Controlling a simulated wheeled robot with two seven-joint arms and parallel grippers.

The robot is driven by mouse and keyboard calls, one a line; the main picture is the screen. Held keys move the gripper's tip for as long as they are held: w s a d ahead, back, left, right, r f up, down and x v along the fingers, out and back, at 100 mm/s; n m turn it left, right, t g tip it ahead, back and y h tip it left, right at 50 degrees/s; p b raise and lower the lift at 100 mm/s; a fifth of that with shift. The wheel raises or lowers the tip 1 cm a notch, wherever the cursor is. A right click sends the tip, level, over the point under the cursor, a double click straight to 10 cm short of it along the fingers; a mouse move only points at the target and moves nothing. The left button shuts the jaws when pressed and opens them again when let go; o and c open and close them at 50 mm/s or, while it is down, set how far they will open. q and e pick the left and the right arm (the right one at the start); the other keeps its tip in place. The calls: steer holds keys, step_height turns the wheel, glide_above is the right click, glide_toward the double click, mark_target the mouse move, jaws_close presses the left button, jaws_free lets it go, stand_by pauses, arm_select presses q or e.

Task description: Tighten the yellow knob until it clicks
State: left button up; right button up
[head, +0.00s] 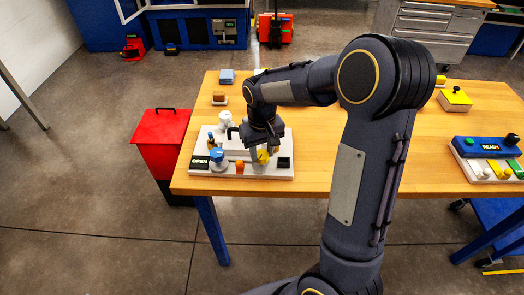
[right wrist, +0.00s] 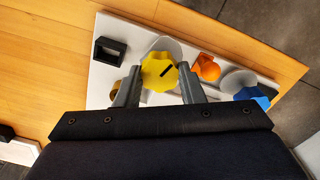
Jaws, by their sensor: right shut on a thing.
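The yellow knob (right wrist: 158,72) has a scalloped rim and a black pointer line. In the right wrist view the line points up and to the right. The knob also shows in the head view (head: 263,157), partly hidden by my gripper. It belongs to a white panel (head: 212,174) on the table. My right gripper (right wrist: 158,85) is shut on the knob, with one grey finger on each side of it. It also shows in the head view (head: 268,148), reaching down from above. My left gripper is not in view.
The panel also carries an orange knob (right wrist: 208,68), a blue knob (head: 217,155), an OPEN sign (head: 200,162) and a black square socket (right wrist: 109,51). A red bin (head: 162,135) stands left of the table (head: 308,182). A READY box (head: 488,147) sits at the right.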

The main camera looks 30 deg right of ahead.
mark_target(262, 154)
steer(key=shift+r+m, duration=0.1)
steer(key=shift+m, duration=0.7)
steer(key=o, duration=1)
steer(key=shift+r, duration=3.85)
